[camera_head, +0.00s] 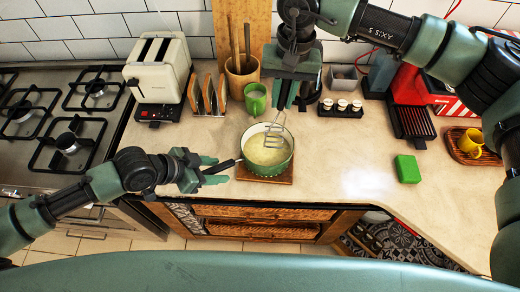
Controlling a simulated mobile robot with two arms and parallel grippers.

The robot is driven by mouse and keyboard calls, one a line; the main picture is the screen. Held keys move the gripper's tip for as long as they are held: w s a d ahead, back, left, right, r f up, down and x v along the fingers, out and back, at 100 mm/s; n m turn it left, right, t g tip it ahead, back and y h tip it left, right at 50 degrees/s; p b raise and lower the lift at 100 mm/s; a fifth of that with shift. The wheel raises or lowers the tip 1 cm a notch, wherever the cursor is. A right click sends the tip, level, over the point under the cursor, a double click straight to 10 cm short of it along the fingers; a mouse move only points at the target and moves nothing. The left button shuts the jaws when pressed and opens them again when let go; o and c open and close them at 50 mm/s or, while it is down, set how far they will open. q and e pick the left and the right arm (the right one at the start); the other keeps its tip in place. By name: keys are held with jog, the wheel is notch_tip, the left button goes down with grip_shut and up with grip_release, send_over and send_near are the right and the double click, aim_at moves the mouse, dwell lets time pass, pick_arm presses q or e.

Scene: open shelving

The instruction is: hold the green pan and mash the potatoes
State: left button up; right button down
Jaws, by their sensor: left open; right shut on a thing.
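The green pan (291,160) sits on a small wooden board (283,179) near the counter's front edge, its dark handle (222,166) pointing left. Pale yellow potato mash (262,155) fills its inside. My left gripper (214,170) is open at the handle's end, with its fingers beside the handle; I cannot tell whether they touch it. My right gripper (285,100) points down above the pan, shut on the metal masher (274,136). The masher's head is over or in the mash; its exact depth is unclear. The masher's upper part is hidden by the gripper.
A gas stove (50,180) is at left. A green block (407,169) lies right; the counter between is clear.

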pick_arm(q)
jog(key=v, duration=1.2)
pick_arm(e)
jog(key=shift+s, duration=0.1)
